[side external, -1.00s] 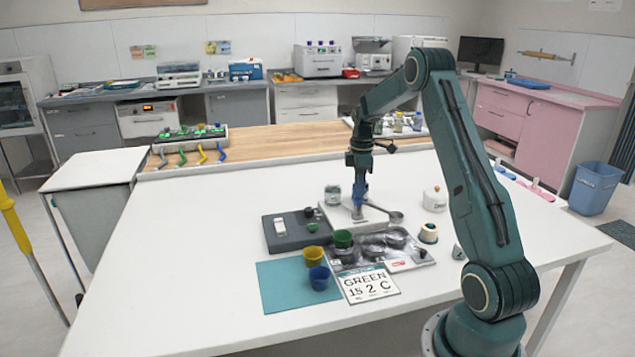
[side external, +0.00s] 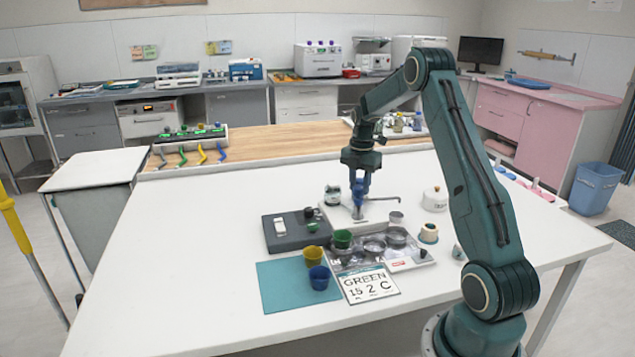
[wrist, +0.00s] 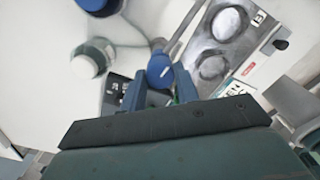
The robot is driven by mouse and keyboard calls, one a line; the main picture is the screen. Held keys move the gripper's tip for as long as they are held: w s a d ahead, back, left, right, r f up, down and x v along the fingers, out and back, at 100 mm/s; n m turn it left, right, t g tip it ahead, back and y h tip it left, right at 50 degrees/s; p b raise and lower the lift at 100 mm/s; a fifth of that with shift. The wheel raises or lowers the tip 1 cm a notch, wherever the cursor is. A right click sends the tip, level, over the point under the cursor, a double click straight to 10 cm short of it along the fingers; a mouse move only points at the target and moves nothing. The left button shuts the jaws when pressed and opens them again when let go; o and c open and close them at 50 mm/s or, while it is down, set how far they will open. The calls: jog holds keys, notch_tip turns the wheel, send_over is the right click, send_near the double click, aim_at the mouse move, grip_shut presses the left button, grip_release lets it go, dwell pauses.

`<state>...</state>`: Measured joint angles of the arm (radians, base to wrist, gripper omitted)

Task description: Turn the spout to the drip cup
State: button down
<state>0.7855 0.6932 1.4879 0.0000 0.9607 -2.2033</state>
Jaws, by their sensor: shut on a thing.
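The spout (side external: 385,198) is a thin grey pipe on a pale base, reaching right from its post. Its outer end is behind and above a small grey cup (side external: 396,217), which appears to be the drip cup. My gripper (side external: 358,202) points down at the post and is shut on its blue knob. In the wrist view, the blue knob (wrist: 160,71) is between my fingertips, and a grey pipe (wrist: 183,32) runs from it toward the upper right. I cannot make out the drip cup in the wrist view.
A metal tray with round pans (side external: 374,247) is in front of the spout. Green (side external: 342,239), yellow (side external: 313,256) and blue (side external: 319,277) cups stand nearby. A dark grey device (side external: 284,235) is on the left and a white jar (side external: 434,200) on the right.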

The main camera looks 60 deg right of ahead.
jog(key=shift+r+n, duration=0.1)
jog(key=shift+n, duration=0.3)
jog(key=c, duration=1)
grip_release()
jog(key=shift+c, duration=0.2)
jog(key=shift+r, duration=0.1)
notch_tip(320, 180, up, 14)
jog(key=shift+f, duration=0.2)
